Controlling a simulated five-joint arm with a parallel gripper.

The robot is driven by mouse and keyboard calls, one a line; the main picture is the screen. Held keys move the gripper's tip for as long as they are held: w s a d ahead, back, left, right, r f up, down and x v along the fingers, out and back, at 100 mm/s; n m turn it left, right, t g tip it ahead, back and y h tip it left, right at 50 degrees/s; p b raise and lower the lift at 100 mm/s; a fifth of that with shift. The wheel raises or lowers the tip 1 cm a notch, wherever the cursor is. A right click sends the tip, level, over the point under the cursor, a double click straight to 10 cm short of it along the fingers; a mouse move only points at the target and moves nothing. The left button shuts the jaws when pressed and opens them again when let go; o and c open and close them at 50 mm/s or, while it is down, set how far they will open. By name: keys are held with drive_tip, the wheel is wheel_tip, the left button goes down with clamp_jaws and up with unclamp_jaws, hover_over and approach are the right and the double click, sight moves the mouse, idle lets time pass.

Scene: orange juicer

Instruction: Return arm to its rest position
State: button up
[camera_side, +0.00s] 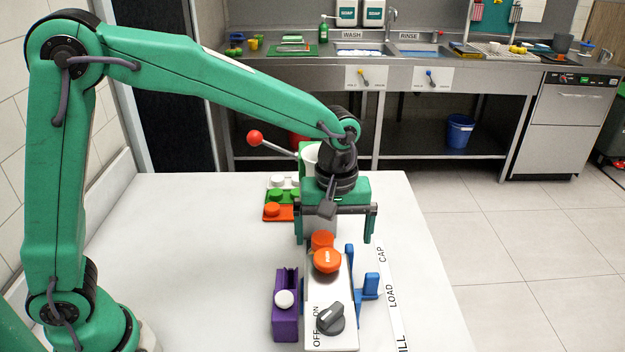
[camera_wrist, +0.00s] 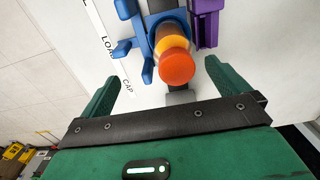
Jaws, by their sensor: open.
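My gripper (camera_side: 335,236) is above the far part of the juicer with its two green fingers spread wide. In the wrist view, the gripper (camera_wrist: 162,85) has a finger on each side of the frame's middle, and an orange round top (camera_wrist: 176,68) over an amber body lies in the gap, apart from both fingers. My gripper hides part of the juicer.
A purple holder (camera_side: 285,312) with a white round top stands left of the panel, and a blue bracket (camera_side: 365,288) stands right. A tray with white, green and orange caps (camera_side: 275,197) lies behind. The white table (camera_side: 190,250) is clear at left.

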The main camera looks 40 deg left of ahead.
wheel_tip(320, 180, up, 10)
idle(0.7)
drive_tip(key=shift+a, duration=0.1)
drive_tip(key=s+a+m+t, duration=0.5)
drive_tip(key=s+a+m, duration=0.4)
drive_tip(key=s+a, duration=0.7)
drive_tip(key=shift+s+a+f+t, duration=0.2)
drive_tip(key=shift+s+f+t, duration=0.15)
drive_tip(key=shift+s, duration=0.45)
idle(0.4)
